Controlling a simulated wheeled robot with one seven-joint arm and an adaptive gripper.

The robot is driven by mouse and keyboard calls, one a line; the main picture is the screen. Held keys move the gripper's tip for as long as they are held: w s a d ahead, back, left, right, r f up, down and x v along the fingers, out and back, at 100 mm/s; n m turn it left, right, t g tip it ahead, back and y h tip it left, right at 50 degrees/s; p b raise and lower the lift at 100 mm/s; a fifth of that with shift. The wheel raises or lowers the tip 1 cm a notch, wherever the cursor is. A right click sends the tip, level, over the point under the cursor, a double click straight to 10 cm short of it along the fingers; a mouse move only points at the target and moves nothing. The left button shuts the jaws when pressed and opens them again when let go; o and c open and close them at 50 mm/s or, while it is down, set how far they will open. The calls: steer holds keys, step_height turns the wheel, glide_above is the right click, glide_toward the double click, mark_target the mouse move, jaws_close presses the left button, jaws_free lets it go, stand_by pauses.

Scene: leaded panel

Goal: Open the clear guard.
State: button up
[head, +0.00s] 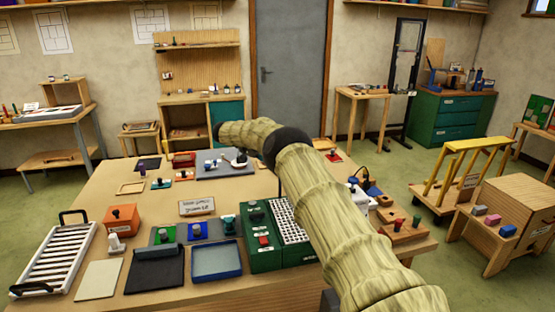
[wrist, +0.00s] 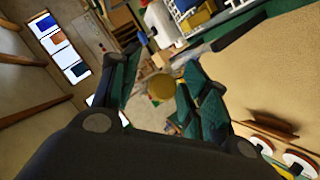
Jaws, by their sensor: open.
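I cannot make out a clear guard for certain in either view. A green box (head: 258,256) with a red button (head: 263,240) and a pale slotted grid (head: 287,221) stands at the table's front, just left of my arm; any see-through cover on it is too small to tell. In the wrist view my gripper (wrist: 161,62) has its two dark green fingers spread apart, with nothing between them. In the head view my arm reaches over the table's right part and bends left at the back; the gripper itself is not clearly seen there.
The table (head: 160,208) also holds a white slatted rack (head: 58,257), an orange box (head: 121,219), a blue tray (head: 217,262), a dark flat case (head: 154,274) and a lettered card (head: 197,206). A yellow-railed cart (head: 460,165) stands to the right.

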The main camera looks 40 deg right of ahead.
steer(key=r, duration=0.9)
steer(key=shift+s+r, duration=0.25)
steer(key=shift+r, duration=0.1)
steer(key=shift+w+d, duration=0.25)
steer(key=shift+s+r, duration=0.1)
steer(key=shift+a+r, duration=0.1)
steer(key=shift+a, duration=0.05)
